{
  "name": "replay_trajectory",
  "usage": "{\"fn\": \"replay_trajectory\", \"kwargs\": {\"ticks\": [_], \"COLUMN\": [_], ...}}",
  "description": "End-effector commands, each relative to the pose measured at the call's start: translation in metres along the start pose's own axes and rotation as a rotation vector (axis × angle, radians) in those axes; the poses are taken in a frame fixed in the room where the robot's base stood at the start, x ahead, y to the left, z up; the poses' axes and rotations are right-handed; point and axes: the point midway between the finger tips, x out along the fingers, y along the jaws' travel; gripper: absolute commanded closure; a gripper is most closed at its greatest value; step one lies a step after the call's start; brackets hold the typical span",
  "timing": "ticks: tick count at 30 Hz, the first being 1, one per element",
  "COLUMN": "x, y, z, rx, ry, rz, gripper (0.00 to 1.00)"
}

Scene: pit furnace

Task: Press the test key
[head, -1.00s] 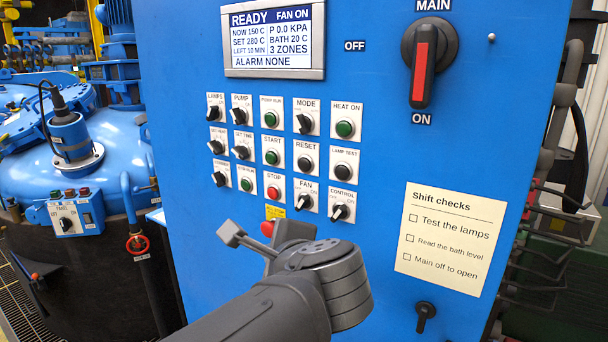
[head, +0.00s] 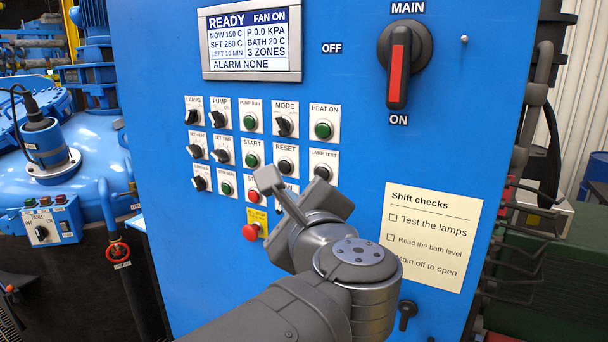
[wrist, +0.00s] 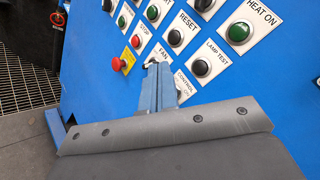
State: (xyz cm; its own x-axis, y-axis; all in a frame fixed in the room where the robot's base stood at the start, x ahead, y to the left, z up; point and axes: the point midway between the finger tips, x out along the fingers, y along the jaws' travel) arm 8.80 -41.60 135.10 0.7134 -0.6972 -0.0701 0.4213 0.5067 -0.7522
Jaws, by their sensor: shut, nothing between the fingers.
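The lamp test key is a black round button (head: 322,172) on a white plate marked LAMP TEST, in the right column of the blue panel, below the green HEAT ON button. My gripper (head: 268,180) is shut and empty, in front of the panel to the lower left of that button. In the wrist view my gripper (wrist: 159,68) overlaps the FAN plate; I cannot tell whether it touches. In the head view it hides parts of the STOP, FAN and CONTROL plates.
Neighbouring controls include the black RESET button (head: 285,166), the green HEAT ON button (head: 323,130) and a protruding red mushroom button (head: 251,232). A large main switch (head: 398,68) sits upper right. The display (head: 250,42) reads READY. A checks note (head: 433,230) is lower right.

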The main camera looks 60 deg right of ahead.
Motion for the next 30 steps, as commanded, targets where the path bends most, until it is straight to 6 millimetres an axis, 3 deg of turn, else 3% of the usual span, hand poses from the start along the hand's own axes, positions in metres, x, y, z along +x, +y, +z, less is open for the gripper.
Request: {"fn": "replay_trajectory", "kwargs": {"ticks": [15, 30], "x": [0.047, 0.057], "y": [-0.034, -0.041], "z": [-0.035, -0.042], "rx": [0.001, -0.001], "ry": [0.0, 0.0], "rz": [0.001, 0.001], "gripper": [1.0, 1.0]}}
